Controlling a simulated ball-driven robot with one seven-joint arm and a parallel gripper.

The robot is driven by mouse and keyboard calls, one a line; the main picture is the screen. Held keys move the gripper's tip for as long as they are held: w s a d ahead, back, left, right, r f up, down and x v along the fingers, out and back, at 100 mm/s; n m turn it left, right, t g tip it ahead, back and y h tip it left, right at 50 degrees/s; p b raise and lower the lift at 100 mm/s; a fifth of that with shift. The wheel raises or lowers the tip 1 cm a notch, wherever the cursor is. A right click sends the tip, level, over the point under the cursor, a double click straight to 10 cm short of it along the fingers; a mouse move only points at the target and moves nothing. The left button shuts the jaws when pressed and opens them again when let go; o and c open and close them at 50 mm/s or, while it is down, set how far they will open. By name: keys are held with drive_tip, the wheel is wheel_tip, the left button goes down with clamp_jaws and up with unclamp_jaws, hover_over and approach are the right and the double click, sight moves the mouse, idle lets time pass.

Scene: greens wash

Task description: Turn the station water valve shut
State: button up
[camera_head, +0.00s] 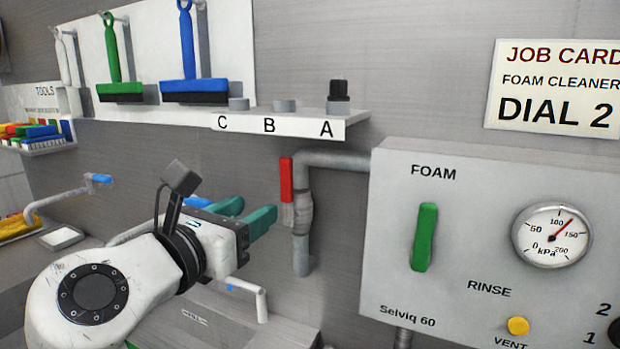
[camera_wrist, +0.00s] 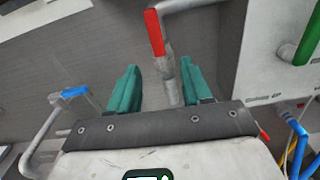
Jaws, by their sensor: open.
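The water valve has a red lever (camera_head: 287,179) on a grey pipe (camera_head: 303,215) that bends down left of the foam box. The lever stands upright, roughly in line with the pipe's vertical run. In the wrist view the red lever (camera_wrist: 155,33) shows beyond my fingertips, with the pipe between and behind the fingers. My gripper (camera_head: 250,212) has teal fingers and is open and empty, left of the valve in the head view. It also shows in the wrist view (camera_wrist: 160,84). I see no contact between the fingers and the lever.
The foam box (camera_head: 400,290) with a green handle (camera_head: 424,237) and gauge (camera_head: 552,236) stands right of the valve. A shelf (camera_head: 290,124) with a black-topped nozzle at A (camera_head: 339,96) is above. A blue-handled tap (camera_head: 99,178) is at left.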

sight(284, 177)
drive_tip(key=shift+n, duration=0.3)
drive_tip(key=x, duration=0.3)
drive_tip(key=r+p+x, duration=0.1)
drive_tip(key=x, duration=0.3)
drive_tip(key=r+p+x, duration=0.1)
drive_tip(key=x, duration=0.2)
drive_tip(key=shift+w+a, duration=0.1)
drive_tip(key=shift+w, duration=0.4)
drive_tip(key=shift+c, duration=0.3)
clamp_jaws()
